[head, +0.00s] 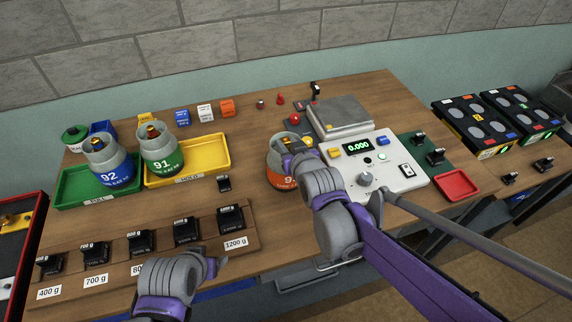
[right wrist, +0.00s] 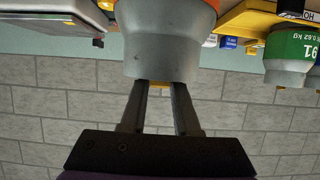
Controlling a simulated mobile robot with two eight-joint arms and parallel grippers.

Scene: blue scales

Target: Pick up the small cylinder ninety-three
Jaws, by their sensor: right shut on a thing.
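A small grey cylinder with an orange band (head: 281,181) stands upright near the middle of the table, left of the scale. Its label shows a 9; my arm hides the rest. My right gripper (head: 303,160) is shut on its upper part. In the right wrist view, which looks upside down, the two fingers (right wrist: 160,92) grip the narrow end of this cylinder (right wrist: 165,50). I cannot tell whether its base touches the table. My left gripper (head: 205,268) is low at the front left, empty-looking, its fingers unclear.
Blue cylinder 92 (head: 110,169) stands in a green tray (head: 75,187); green cylinder 91 (head: 162,157) stands in a yellow tray (head: 212,150). The scale (head: 345,117) and its control panel (head: 385,165) are right. Black weights (head: 187,232) line a front rack.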

